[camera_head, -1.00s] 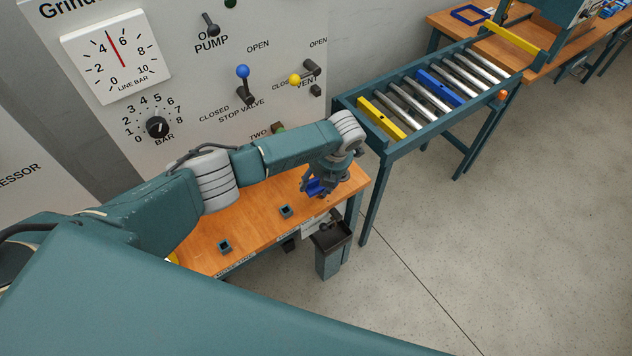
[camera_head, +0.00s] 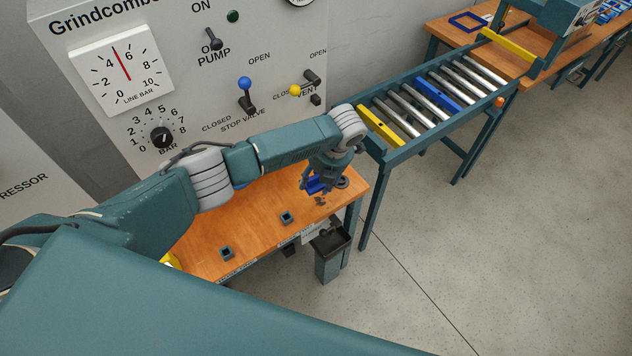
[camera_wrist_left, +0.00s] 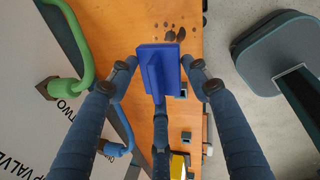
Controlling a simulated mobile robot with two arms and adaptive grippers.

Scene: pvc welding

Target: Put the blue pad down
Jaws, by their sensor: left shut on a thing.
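The blue pad (camera_head: 316,184) is a blue plate with a raised block or handle on it. My left gripper (camera_head: 320,182) is shut on it near the right end of the wooden bench (camera_head: 250,235). In the left wrist view the pad (camera_wrist_left: 172,70) sits between the dark fingers of the left gripper (camera_wrist_left: 160,75), with the wooden bench top behind it. The head view does not clearly show whether the pad touches the bench. My right gripper is not in view.
Two small dark square holders (camera_head: 287,217) (camera_head: 227,252) stand on the bench. Dark spots (camera_head: 320,201) mark its top near the pad. A bin (camera_head: 331,245) hangs at its front edge. A roller conveyor (camera_head: 430,100) stands to the right, the valve panel (camera_head: 200,75) behind.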

